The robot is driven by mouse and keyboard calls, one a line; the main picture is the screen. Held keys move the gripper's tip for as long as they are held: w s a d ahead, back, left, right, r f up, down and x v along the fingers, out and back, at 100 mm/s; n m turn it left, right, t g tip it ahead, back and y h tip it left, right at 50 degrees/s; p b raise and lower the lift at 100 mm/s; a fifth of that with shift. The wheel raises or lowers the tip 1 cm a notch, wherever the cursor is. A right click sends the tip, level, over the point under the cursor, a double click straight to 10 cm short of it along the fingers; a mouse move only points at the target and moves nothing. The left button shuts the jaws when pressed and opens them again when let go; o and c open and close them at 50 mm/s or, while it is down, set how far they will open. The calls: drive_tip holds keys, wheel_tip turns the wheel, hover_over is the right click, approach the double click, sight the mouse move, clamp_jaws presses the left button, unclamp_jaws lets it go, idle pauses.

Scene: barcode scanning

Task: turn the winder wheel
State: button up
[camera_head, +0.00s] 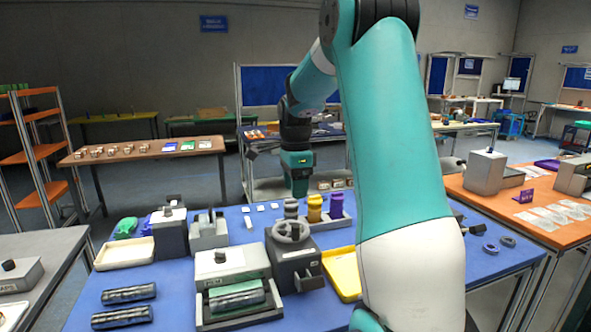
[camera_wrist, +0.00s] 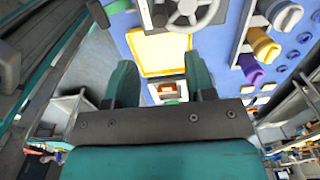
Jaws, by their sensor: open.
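The winder wheel (camera_head: 291,230) is a grey spoked handwheel on top of a dark grey box unit (camera_head: 294,262) on the blue table. It also shows at the top edge of the wrist view (camera_wrist: 193,12), partly cut off. My gripper (camera_head: 299,188) hangs beyond the wheel in the head view, apart from it. In the wrist view its two teal fingers (camera_wrist: 161,85) are spread apart with nothing between them. The wheel lies ahead of the fingertips there, slightly to the right.
A yellow tray (camera_head: 345,274) lies right of the winder, partly behind my arm. Grey, yellow and purple spools (camera_head: 315,208) stand behind it. A grey machine with a green roll (camera_head: 236,297) is at its left. A cream tray (camera_head: 125,254) lies far left.

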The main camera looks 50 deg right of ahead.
wheel_tip(320, 180, up, 6)
drive_tip(key=shift+f, duration=0.15)
idle(0.6)
drive_tip(key=s+a+f+n+t+y, duration=0.1)
drive_tip(key=a+n, duration=1.3)
drive_tip(key=a, duration=0.6)
drive_tip(key=s+a+f+n+g+y, duration=0.1)
drive_tip(key=s+a+f+n+y, duration=0.2)
drive_tip(key=s+a+n, duration=1.4)
drive_tip(key=a+f+n, duration=0.1)
drive_tip(key=a, duration=0.1)
drive_tip(key=shift+a+f, duration=0.15)
drive_tip(key=shift+a, duration=0.15)
